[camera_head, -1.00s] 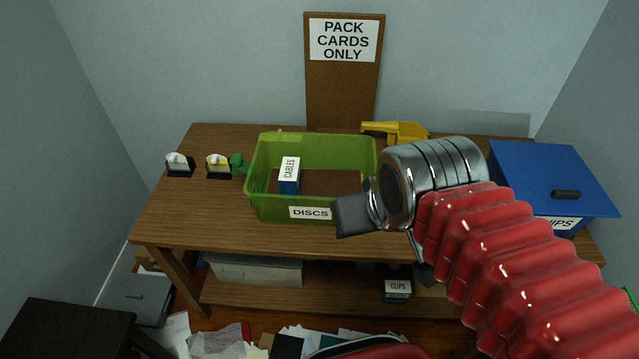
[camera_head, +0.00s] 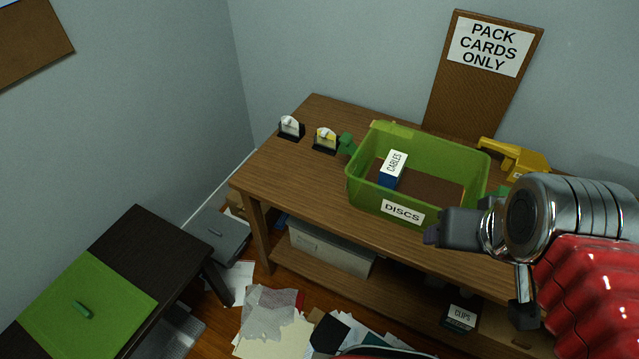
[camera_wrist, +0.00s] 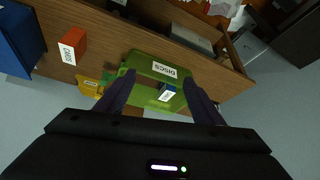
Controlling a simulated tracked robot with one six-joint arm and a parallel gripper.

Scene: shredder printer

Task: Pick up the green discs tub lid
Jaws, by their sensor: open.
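The green discs tub lid (camera_head: 110,297) lies flat on a dark side table at the lower left of the head view, with a small green handle (camera_head: 81,310) on top. The open green tub (camera_head: 362,190) labelled DISCS stands on the wooden desk, far from the lid. My gripper (camera_head: 480,272) is open and empty, held in front of the tub on the right of the head view, well away from the lid. The wrist view shows the gripper (camera_wrist: 160,84) with its fingers spread and the tub beyond; I cannot make out the lid there.
The dark side table (camera_head: 135,235) stands left of the wooden desk (camera_head: 300,185), with a gap between them. Papers (camera_head: 270,315) litter the floor.

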